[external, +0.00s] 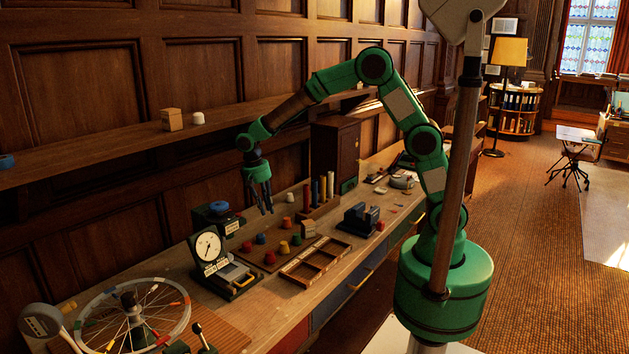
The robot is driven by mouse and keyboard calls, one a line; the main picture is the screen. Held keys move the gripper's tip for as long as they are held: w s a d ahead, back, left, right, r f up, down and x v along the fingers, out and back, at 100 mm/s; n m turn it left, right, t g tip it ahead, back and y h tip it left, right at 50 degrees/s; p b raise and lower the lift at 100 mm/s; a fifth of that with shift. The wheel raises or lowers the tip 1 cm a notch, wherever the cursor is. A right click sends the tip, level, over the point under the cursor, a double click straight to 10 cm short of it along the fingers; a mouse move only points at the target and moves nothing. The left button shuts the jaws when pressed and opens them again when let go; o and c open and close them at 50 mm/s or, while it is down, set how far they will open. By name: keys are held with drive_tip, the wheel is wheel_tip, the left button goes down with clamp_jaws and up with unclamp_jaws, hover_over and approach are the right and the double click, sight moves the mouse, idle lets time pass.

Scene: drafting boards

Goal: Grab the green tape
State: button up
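My gripper (265,207) hangs fingers down above the workbench, near the back of the pegboard with the coloured pieces. Its fingers look apart, with nothing seen between them. A small green thing (349,185) stands at the back of the bench, right of the upright coloured rods and apart from my gripper. It may be the green tape, but it is too small to tell. No other green roll is clear to me.
A dial gauge (208,246) stands left of my gripper. Coloured pegs, an empty wooden divided tray (316,262) and a dark blue block device (358,218) crowd the bench. A spoked wheel (130,312) lies front left. A shelf (110,145) runs along the wall.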

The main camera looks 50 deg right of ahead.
drive_tip(key=w+a+f+m, duration=0.1)
drive_tip(key=w+f, duration=0.1)
drive_tip(key=w, duration=0.1)
drive_tip(key=w+a+f, duration=0.2)
drive_tip(key=f, duration=0.1)
drive_tip(key=w+a+f+m+t, duration=0.1)
drive_tip(key=w+a+f, duration=0.1)
drive_tip(key=w, duration=0.1)
drive_tip(key=shift+w+f+m, duration=0.3)
drive_tip(key=shift+w+f, duration=0.05)
drive_tip(key=shift+f, duration=0.05)
drive_tip(key=w, duration=0.2)
drive_tip(key=w+m+t, duration=0.1)
drive_tip(key=w, duration=0.1)
drive_tip(key=w+a+m+p, duration=0.1)
drive_tip(key=w, duration=0.1)
drive_tip(key=shift+w+f+y, duration=0.25)
drive_tip(key=shift+y, duration=0.05)
drive_tip(key=shift+d+f, duration=0.1)
drive_tip(key=shift+w+d+f+b, duration=0.1)
drive_tip(key=shift+f+b, duration=0.2)
drive_tip(key=shift+f, duration=0.9)
drive_tip(key=shift+w+d+f+b, duration=0.1)
drive_tip(key=shift+f+b, duration=0.15)
drive_tip(key=shift+f, duration=0.95)
drive_tip(key=shift+c, duration=0.6)
clamp_jaws()
